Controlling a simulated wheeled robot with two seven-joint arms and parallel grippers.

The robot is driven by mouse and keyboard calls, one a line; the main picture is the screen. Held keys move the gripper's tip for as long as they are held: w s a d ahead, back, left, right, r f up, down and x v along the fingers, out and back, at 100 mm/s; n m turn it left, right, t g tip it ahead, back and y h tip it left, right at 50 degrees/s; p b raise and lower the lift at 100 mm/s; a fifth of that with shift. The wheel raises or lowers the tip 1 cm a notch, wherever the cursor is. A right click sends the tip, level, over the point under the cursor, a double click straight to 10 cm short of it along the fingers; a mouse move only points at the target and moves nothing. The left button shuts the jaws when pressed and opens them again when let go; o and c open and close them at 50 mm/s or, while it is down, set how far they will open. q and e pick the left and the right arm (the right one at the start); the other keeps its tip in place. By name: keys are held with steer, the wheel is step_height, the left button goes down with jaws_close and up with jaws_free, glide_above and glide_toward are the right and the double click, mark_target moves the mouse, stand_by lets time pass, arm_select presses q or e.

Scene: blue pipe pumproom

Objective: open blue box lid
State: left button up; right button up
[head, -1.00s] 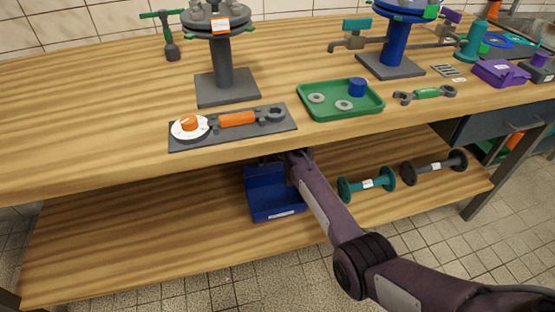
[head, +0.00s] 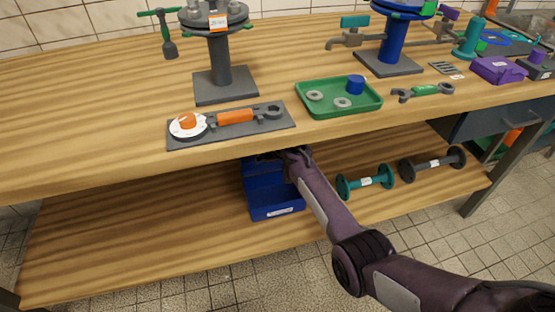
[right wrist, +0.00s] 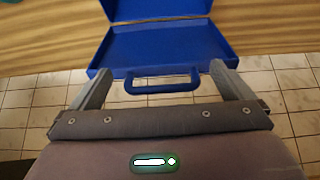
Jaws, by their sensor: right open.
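The blue box (head: 276,204) sits on the lower shelf, under the front edge of the workbench, with a white label on its front. It looks open: I see into it in the head view, and the lid seems raised at the back, partly hidden by the bench edge. In the right wrist view the blue box (right wrist: 160,46) shows a rimmed hollow and a blue handle (right wrist: 160,86). My right gripper (right wrist: 160,82) is open, its fingers on either side of the handle with gaps. In the head view its fingers are hidden. My left gripper is not in view.
The workbench edge overhangs the box closely. A teal spool (head: 366,181) and a dark spool (head: 433,164) lie on the shelf to the right. The shelf left of the box is clear. A green tray (head: 338,111) and a wrench on a grey board (head: 231,127) are on top.

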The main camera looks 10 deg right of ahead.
arm_select(q)
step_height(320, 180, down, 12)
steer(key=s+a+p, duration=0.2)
steer(key=p, duration=0.2)
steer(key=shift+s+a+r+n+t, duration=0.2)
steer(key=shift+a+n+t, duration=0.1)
arm_select(e)
steer(key=s+r, duration=0.2)
steer(key=s, duration=1.1)
steer(key=shift+s+d+r, duration=0.25)
steer(key=shift+s, duration=0.1)
